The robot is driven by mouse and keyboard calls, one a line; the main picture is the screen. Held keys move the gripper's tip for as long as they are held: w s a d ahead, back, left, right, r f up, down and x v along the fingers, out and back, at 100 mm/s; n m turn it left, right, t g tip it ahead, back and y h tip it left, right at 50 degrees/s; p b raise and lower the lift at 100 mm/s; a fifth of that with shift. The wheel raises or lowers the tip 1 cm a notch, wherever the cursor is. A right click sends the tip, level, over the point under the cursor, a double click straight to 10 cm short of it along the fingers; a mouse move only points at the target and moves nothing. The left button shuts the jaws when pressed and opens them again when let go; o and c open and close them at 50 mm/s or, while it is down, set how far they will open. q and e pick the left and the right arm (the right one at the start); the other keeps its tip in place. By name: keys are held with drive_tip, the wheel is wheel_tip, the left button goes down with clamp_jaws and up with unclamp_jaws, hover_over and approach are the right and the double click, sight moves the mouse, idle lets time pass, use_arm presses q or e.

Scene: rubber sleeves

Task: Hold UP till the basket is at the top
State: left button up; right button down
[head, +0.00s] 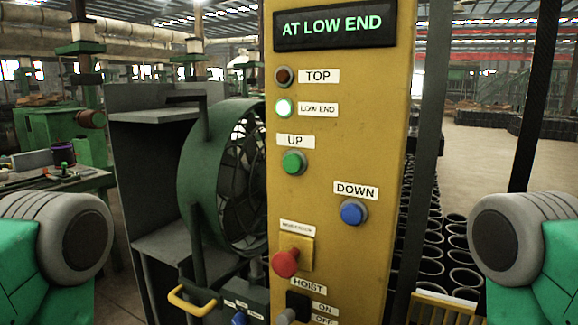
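A yellow control panel (340,130) stands upright in the middle of the head view. Its display (333,26) reads "AT LOW END" in green. The green UP button (293,163) is at mid height, and the blue DOWN button (353,212) is lower and to the right. The TOP lamp (284,76) is dark, and the LOW END lamp (285,107) is lit. I cannot make out the basket for certain. Green and grey parts of my arms show at the left and right edges. Neither gripper is in view, and nothing touches the buttons.
A red mushroom button (285,263) and a HOIST switch (297,305) marked ON and OFF sit low on the panel. A green fan (225,185) and a grey cabinet (150,190) stand left of it. Many black rings (462,277) lie behind on the right.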

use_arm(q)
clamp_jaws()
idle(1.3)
